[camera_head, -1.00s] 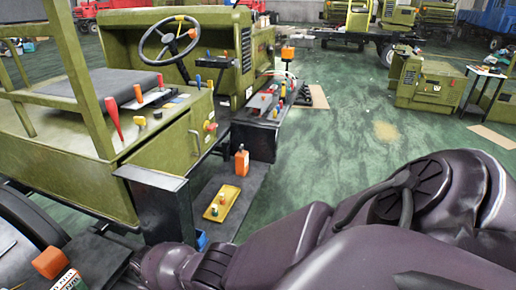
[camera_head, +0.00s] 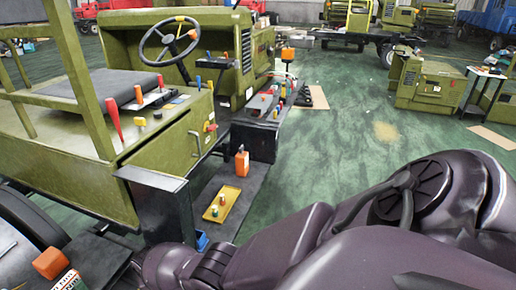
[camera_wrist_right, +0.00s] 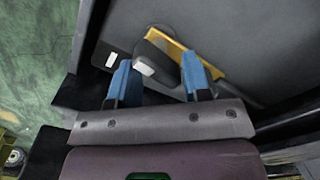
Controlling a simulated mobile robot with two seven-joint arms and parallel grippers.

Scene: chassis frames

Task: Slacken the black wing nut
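In the right wrist view, my right gripper (camera_wrist_right: 160,82) has two blue fingertips standing well apart, so it is open. Just beyond and between the fingers are dark parts with small white labels (camera_wrist_right: 145,69) and a yellow-orange strip (camera_wrist_right: 178,46) on a dark grey surface. A rounded black part (camera_wrist_right: 166,43) there may be the black wing nut, but I cannot tell for sure. Whether the fingers touch it is unclear. My left gripper is not in view.
The green vehicle (camera_head: 172,140) with seat and steering wheel fills the left. A black post (camera_head: 160,205) stands close to my right wrist. A yellow tray (camera_head: 222,204) and an orange bottle (camera_head: 242,162) sit on a dark step. Green floor (camera_head: 350,125) is open to the right.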

